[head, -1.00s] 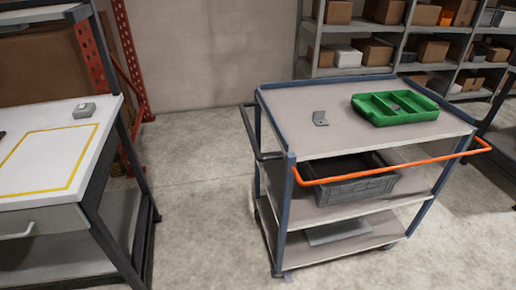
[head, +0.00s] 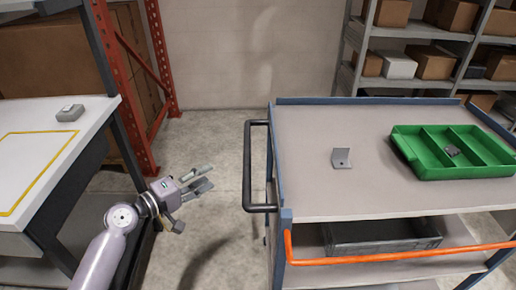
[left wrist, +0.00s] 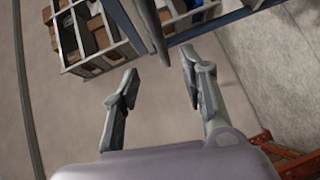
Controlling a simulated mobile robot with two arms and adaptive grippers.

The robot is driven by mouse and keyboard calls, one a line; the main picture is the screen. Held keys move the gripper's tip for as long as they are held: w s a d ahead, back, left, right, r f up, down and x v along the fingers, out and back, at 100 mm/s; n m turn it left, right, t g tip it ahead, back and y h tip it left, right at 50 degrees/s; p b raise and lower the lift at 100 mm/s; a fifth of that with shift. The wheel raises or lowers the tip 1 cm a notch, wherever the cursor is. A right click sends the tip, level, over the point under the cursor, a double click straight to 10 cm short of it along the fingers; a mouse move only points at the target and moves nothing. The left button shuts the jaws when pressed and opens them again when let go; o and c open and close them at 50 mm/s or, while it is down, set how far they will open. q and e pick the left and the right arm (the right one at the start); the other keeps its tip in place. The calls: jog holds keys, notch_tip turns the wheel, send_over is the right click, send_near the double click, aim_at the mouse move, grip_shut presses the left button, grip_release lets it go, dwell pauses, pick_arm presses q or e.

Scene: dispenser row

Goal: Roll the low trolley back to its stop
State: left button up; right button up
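The trolley (head: 305,185) stands at the right in the head view, with a grey top, blue edging and lower shelves. A black handle (head: 247,165) sticks out from its left end, and an orange bar (head: 400,255) runs along its front. My left gripper (head: 209,178) is open and empty, a little left of the black handle and apart from it. In the left wrist view the two fingers (left wrist: 160,88) are spread with nothing between them. A dark bar, which may be the handle, shows beyond them. No stop can be made out. My right gripper is not in view.
On the trolley are a green divided tray (head: 420,160), a grey bracket (head: 341,158) and, lower, a grey crate (head: 385,240). A white-topped workbench (head: 75,140) with a yellow outline stands left. Shelving (head: 350,70) is behind. Bare floor lies between bench and trolley.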

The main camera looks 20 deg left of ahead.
aim_at(247, 154)
pick_arm(q)
jog(key=x, duration=0.8)
jog(key=p+x, duration=0.1)
jog(key=x, duration=0.8)
jog(key=shift+d+r, duration=0.15)
jog(key=shift+r, duration=0.05)
jog(key=shift+c, duration=0.5)
grip_shut()
